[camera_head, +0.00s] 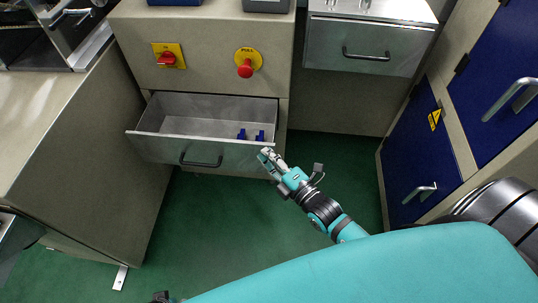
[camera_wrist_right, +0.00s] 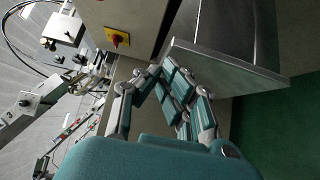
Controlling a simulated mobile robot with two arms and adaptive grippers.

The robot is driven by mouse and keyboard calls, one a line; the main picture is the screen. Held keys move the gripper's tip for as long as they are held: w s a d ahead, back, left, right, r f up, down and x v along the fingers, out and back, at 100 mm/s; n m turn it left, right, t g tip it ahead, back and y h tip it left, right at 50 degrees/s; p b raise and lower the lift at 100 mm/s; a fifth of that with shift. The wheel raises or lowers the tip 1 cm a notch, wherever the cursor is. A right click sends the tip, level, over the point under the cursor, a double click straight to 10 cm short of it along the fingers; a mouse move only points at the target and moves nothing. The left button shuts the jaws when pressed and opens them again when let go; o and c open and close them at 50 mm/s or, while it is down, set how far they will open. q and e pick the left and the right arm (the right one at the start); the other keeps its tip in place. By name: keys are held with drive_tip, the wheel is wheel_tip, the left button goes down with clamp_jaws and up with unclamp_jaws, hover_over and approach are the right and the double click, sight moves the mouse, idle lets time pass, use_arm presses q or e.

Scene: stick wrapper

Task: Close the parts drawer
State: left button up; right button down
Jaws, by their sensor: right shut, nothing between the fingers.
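The parts drawer (camera_head: 160,149) is pulled out of the beige cabinet in the head view. It is a grey metal box with a black bar handle (camera_head: 201,162) on its front and two small blue parts (camera_head: 242,134) inside at the right. My right gripper (camera_head: 266,154) is shut and empty at the right end of the drawer front. In the right wrist view its fingers (camera_wrist_right: 172,92) are beside the drawer's edge (camera_wrist_right: 225,65); I cannot tell whether they touch it. My left gripper does not show clearly.
A closed drawer (camera_head: 366,48) with a black handle sits at the upper right. A red emergency knob (camera_head: 245,69) and a red switch (camera_head: 167,58) are on the cabinet above. Blue cabinet doors (camera_head: 423,165) stand at the right. The green floor (camera_head: 215,225) before the drawer is clear.

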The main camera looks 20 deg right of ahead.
drive_tip(key=shift+w, duration=0.1)
